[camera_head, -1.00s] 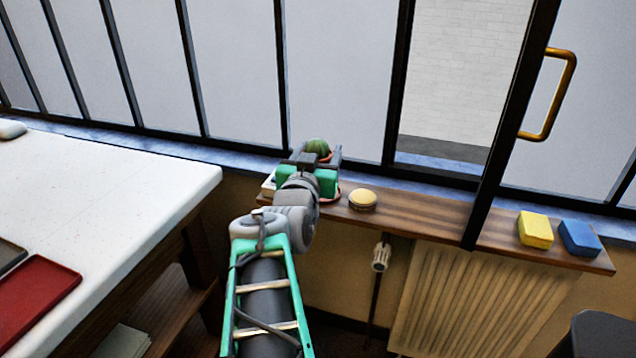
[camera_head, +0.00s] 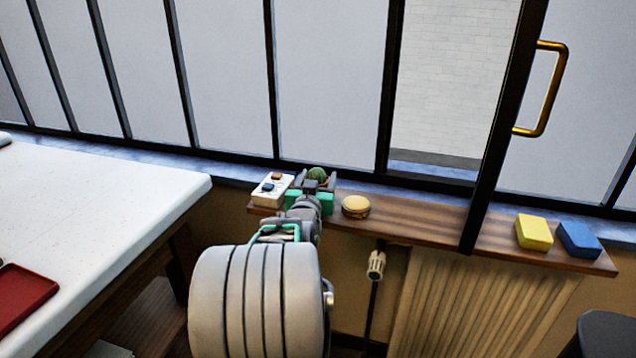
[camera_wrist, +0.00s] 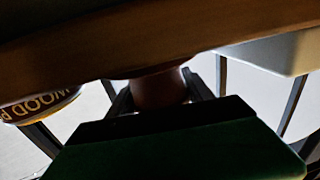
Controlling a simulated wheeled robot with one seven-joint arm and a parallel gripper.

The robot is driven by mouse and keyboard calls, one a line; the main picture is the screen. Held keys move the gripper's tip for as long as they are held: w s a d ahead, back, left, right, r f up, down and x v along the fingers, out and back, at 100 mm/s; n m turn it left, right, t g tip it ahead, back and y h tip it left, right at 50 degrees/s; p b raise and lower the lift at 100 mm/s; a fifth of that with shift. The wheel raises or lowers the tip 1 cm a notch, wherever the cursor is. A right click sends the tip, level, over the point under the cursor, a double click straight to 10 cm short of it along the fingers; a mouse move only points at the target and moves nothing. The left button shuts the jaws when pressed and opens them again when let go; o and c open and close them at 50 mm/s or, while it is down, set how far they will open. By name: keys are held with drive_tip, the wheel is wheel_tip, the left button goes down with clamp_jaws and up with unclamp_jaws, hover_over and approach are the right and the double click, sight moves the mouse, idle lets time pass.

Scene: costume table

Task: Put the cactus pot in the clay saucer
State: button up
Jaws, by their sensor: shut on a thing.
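The green cactus (camera_head: 317,174) shows just beyond my gripper (camera_head: 314,187), over the left end of the wooden shelf. In the wrist view my gripper (camera_wrist: 160,94) is shut on the reddish-brown cactus pot (camera_wrist: 156,88), one dark finger on each side. The pot's end lies close to the wooden surface; I cannot tell whether they touch. I cannot make out the clay saucer now; my gripper and the pot hide that spot.
On the wooden shelf (camera_head: 420,222), a white box (camera_head: 268,196) stands close left of my gripper and a round yellow-topped tin (camera_head: 356,206) close right. Yellow (camera_head: 534,232) and blue (camera_head: 578,239) blocks lie at the right end. The window lies behind; a white table (camera_head: 100,190) is left.

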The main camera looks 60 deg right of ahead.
drive_tip(key=shift+f, duration=0.1)
drive_tip(key=o, duration=1.5)
drive_tip(key=shift+o, duration=0.2)
drive_tip(key=shift+a+r, duration=0.2)
drive_tip(key=v, duration=1.2)
drive_tip(key=w+a+f+n+t+y, duration=0.1)
drive_tip(key=w+a+f+n+y, duration=0.2)
drive_tip(key=w+a+f+y, duration=0.35)
drive_tip(key=w+a+f+n+t+y, duration=0.2)
drive_tip(key=w+a+f+n+y, duration=0.15)
drive_tip(key=w+a, duration=0.65)
drive_tip(key=s+a+f+n+g+y, duration=0.1)
drive_tip(key=s+a+n+y, duration=0.1)
drive_tip(key=a, duration=0.7)
drive_tip(key=s+a+f+n+g+y, duration=0.2)
drive_tip(key=s+a+n+y, duration=0.1)
drive_tip(key=a, duration=0.6)
drive_tip(key=s+a+f+n+g+y, duration=0.2)
drive_tip(key=s+a+n, duration=0.1)
drive_tip(key=a, duration=0.7)
drive_tip(key=shift+s, duration=0.15)
